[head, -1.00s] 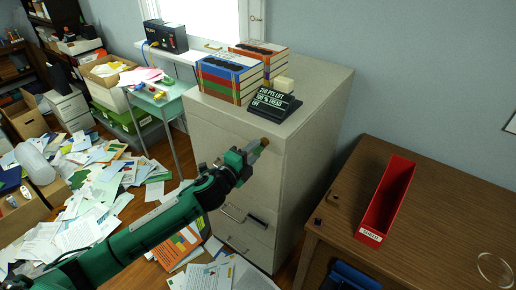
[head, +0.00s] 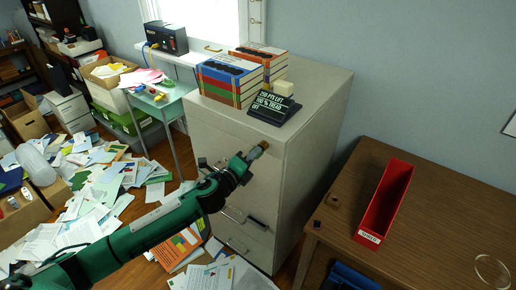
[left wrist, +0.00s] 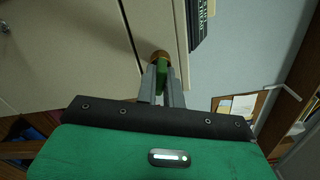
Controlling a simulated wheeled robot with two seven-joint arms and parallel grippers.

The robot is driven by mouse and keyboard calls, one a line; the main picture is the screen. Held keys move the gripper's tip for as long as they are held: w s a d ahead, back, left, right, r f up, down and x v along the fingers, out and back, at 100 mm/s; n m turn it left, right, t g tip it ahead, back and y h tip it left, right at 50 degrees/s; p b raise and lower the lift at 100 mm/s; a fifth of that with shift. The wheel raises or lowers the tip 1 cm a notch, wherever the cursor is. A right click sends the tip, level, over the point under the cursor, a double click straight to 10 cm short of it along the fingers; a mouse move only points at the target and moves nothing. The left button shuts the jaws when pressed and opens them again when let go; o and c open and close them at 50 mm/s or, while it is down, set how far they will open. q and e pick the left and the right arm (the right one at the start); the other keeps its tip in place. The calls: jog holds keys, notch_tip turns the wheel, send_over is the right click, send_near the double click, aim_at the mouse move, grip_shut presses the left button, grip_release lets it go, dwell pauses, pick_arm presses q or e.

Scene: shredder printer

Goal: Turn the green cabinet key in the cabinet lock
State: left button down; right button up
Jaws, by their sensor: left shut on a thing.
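My left gripper (head: 250,159) is at the upper front of the beige filing cabinet (head: 322,122), near its right edge. In the left wrist view its fingers (left wrist: 162,83) are shut on the green cabinet key (left wrist: 162,76). The fingers hide part of the key. The round brass cabinet lock (left wrist: 160,55) is right at the key's far end; it also shows just past the fingertips in the head view (head: 264,145). How deep the key sits in the lock is hidden. My right gripper is in neither view.
Several books (head: 228,80) and a black sign (head: 274,108) stand on the cabinet. A brown desk (head: 440,222) with a red tray (head: 384,203) is at the right. Papers (head: 98,190) cover the floor at the left.

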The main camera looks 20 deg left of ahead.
pick_arm(q)
jog(key=shift+m, duration=0.9)
jog(key=shift+r+m+p, duration=0.2)
jog(key=shift+m+p, duration=0.45)
jog(key=shift+m, duration=0.35)
jog(key=shift+m+p, duration=0.5)
jog(key=shift+m, duration=0.7)
jog(key=shift+f+m, duration=0.15)
jog(key=shift+m, duration=0.65)
jog(key=shift+p, duration=0.3)
jog(key=shift+m+p, duration=0.65)
jog(key=shift+m, duration=0.75)
jog(key=c, duration=1.1)
grip_release()
